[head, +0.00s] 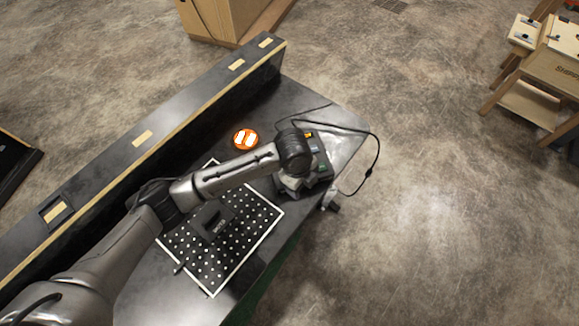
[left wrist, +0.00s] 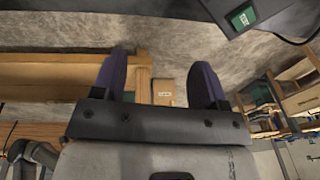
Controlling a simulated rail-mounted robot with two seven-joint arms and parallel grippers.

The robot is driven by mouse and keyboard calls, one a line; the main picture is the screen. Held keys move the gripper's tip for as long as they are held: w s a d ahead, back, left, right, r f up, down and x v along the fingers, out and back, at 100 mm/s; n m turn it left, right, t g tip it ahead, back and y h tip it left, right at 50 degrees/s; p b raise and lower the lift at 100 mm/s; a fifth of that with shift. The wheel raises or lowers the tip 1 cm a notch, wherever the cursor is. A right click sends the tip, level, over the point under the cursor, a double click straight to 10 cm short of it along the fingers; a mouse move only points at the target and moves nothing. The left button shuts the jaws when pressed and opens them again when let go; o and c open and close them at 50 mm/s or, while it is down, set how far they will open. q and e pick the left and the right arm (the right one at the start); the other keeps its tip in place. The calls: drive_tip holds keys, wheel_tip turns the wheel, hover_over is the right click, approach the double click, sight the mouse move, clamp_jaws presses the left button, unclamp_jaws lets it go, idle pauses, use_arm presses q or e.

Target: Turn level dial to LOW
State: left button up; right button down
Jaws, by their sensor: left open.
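The console (head: 318,147), a dark box with small orange and green displays, sits near the table's right end in the head view. My left arm's wrist covers much of it. A dark corner of it with a green display (left wrist: 242,16) shows at the top right of the left wrist view. I cannot make out the level dial or its setting in either view. My left gripper (left wrist: 160,78) is open, its two dark fingers apart with nothing between them. In the head view its fingers are hidden or too small to tell. My right gripper is not in view.
An orange and white round thing (head: 245,139) lies left of the console. A dark box (head: 212,219) stands on the white-dotted board (head: 246,245). A black cable (head: 376,150) loops past the table's right edge. A long raised ledge (head: 160,128) runs along the table's back.

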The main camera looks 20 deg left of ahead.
use_arm(q)
drive_tip(key=w+a+r+m+y+b, duration=0.2)
drive_tip(key=w+a+r, duration=0.3)
drive_tip(key=w+a, duration=0.25)
drive_tip(key=f, duration=0.4)
drive_tip(key=f+b, duration=0.1)
drive_tip(key=f, duration=0.3)
drive_tip(key=f+b, duration=0.1)
drive_tip(key=f, duration=0.4)
drive_tip(key=shift+d, duration=0.25)
drive_tip(key=shift+c, duration=0.4)
